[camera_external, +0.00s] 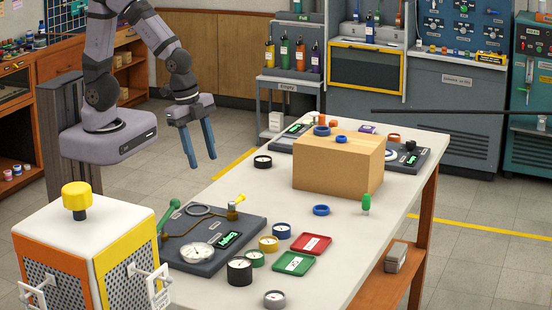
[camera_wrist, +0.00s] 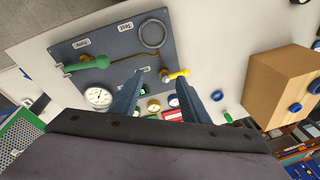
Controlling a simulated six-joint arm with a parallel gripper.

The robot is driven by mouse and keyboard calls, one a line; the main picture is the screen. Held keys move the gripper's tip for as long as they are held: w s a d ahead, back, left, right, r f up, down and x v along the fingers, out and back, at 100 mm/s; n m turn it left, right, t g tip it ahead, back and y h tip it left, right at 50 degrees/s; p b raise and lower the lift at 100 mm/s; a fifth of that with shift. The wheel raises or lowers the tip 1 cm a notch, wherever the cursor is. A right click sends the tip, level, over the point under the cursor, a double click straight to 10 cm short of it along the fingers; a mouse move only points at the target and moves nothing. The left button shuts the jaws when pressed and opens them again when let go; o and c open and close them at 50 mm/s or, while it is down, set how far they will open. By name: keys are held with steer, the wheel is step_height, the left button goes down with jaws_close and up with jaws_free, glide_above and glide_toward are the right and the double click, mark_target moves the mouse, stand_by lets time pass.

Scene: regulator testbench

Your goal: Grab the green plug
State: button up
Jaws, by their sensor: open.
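The green plug (camera_external: 366,201) stands upright on the white table, in front of the cardboard box's right side. In the wrist view a small green piece that looks like the same plug (camera_wrist: 228,117) shows right of my gripper's fingers, near the box. My gripper (camera_external: 202,162) hangs in the air beyond the left long edge of the table, well apart from the plug. Its two blue fingers are spread and empty, and they also show in the wrist view (camera_wrist: 161,79).
The cardboard box (camera_external: 337,165) carries blue pieces on top. A blue ring (camera_external: 321,210) lies left of the plug. A dark panel (camera_external: 213,237) with a green handle (camera_external: 170,209), several gauges, and red (camera_external: 311,244) and green (camera_external: 294,263) trays occupy the near table.

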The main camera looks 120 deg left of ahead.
steer(key=w+a+f+m+t+y+b, duration=0.1)
steer(key=w+a+f+m+t+b, duration=0.1)
steer(key=w+a+f+m+b, duration=0.3)
steer(key=w+a+f+m+t+b, duration=0.1)
steer(key=w+m+b, duration=0.1)
steer(key=w, duration=0.4)
steer(key=m+t+y+b, duration=0.1)
steer(key=m+t+b, duration=0.6)
steer(key=m+b, duration=1.1)
glide_toward(366, 200)
steer(key=shift+s+a+f+m+p, duration=0.15)
steer(key=shift+a+f+m+p, duration=0.05)
steer(key=shift+f+m+p, duration=0.3)
steer(key=shift+s+a+f+m+p, duration=0.2)
steer(key=shift+f+m+p, duration=0.15)
steer(key=shift+f+m, duration=0.2)
steer(key=shift+w+a+m+t+b, duration=0.3)
steer(key=shift+w+a+m+t, duration=0.15)
steer(key=shift+m, duration=0.3)
steer(key=shift+p+x, duration=0.45)
steer(key=shift+x, duration=0.45)
steer(key=shift+w+d, duration=0.1)
steer(key=shift+w, duration=0.05)
steer(key=shift+p+x, duration=1)
steer(key=shift+x, duration=1.45)
